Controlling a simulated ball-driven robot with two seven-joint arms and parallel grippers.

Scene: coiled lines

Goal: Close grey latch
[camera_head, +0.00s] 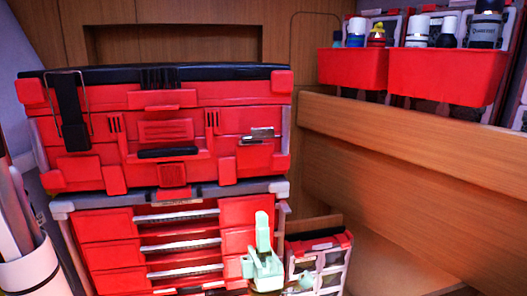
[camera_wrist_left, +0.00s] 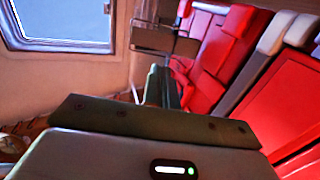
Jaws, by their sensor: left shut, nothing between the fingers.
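A red toolbox (camera_head: 165,130) with a black lid edge stands on a red drawer unit. The grey latch (camera_head: 260,135) is a small metallic piece on the right part of its front and looks swung out from the face. A grey plate (camera_wrist_left: 165,39) sticks out beside the red front in the left wrist view; it may be this latch. My pale green left gripper (camera_head: 263,222) points up in front of the drawers, below the latch and apart from it. Its fingers (camera_wrist_left: 163,82) are shut and empty. My right gripper is not in view.
A black latch (camera_head: 68,115) with a wire loop hangs at the toolbox's left. A smaller red organizer (camera_head: 318,262) stands right of the drawers (camera_head: 105,225). Red bins (camera_head: 446,75) hang above a wooden ledge. A white container (camera_head: 35,272) is at lower left.

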